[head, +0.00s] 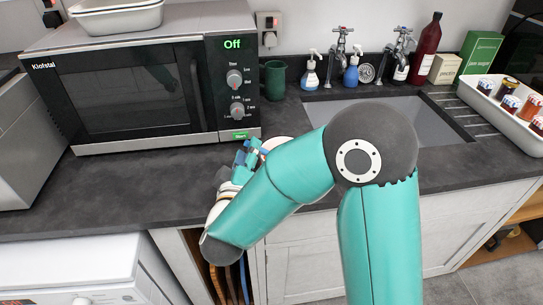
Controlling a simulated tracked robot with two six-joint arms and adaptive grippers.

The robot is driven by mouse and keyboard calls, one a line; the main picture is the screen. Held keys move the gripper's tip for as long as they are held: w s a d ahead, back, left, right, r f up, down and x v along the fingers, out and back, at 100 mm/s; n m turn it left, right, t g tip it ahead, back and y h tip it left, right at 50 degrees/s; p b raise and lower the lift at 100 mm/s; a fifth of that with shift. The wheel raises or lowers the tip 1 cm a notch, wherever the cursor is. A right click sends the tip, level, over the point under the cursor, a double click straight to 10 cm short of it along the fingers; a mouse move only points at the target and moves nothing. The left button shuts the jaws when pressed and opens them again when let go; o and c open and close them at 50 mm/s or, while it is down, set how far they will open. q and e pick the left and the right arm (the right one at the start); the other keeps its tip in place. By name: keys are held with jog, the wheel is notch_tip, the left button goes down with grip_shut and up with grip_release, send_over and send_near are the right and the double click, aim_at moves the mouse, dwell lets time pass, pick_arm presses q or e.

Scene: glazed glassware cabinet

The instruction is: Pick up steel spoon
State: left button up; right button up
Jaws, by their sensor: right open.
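My right gripper (248,154) is over the dark worktop in front of the microwave's right end. It is open, with its blue fingertips pointing away from me. My right forearm hides part of the counter's front edge and the sink. I cannot make out a steel spoon; it may be hidden behind the gripper or arm. My left gripper is not in view.
A microwave (130,95) stands behind and left of the gripper. A round white dish (278,143) shows partly just beyond it. A green mug (274,79), soap bottles and a sink (430,122) are farther right. The worktop at left (110,185) is clear.

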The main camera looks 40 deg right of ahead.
jog(key=shift+x, duration=1.5)
grip_shut()
jog(key=shift+r, duration=0.1)
